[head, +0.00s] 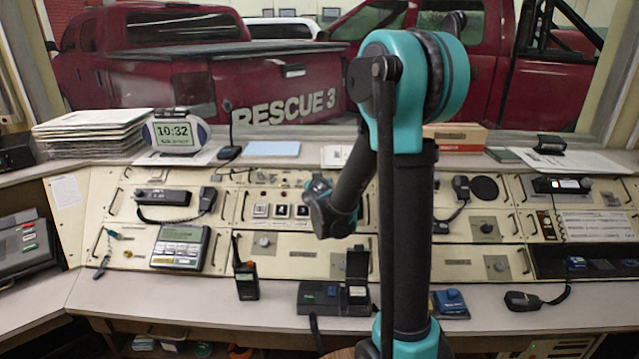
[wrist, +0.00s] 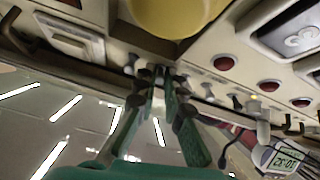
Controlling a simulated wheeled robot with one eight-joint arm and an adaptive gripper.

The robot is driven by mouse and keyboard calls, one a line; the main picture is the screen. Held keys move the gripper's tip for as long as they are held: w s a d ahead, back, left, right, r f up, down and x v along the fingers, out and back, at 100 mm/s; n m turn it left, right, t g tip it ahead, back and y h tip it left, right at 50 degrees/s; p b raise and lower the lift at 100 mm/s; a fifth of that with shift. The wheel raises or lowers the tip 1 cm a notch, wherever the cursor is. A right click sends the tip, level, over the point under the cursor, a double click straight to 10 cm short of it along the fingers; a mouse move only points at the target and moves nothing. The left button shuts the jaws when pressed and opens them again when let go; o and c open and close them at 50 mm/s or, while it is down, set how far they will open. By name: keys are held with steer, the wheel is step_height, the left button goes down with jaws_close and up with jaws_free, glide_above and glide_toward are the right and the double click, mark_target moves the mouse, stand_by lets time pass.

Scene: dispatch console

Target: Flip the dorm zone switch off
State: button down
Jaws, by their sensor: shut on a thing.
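My gripper (wrist: 157,76) has its green fingers drawn together at a row of small toggle switches on the cream console panel. It is shut on a small toggle switch at the fingertips, which mostly hide it. I cannot read a dorm label or tell the switch's position. Another toggle lever (wrist: 236,101) stands in the same row, beside red indicator lights (wrist: 223,63). In the head view the end of my arm is in front of the upper middle panel, and the fingers are hidden there.
A large yellow rounded thing (wrist: 175,14) is close to the fingers. A handheld radio (head: 245,280) and an open dark case (head: 335,297) stand on the desk. A clock (head: 177,133) stands on the ledge.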

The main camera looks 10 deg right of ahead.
steer(key=c, duration=1.9)
jaws_free()
steer(key=v, duration=1.2)
steer(key=shift+f, duration=0.1)
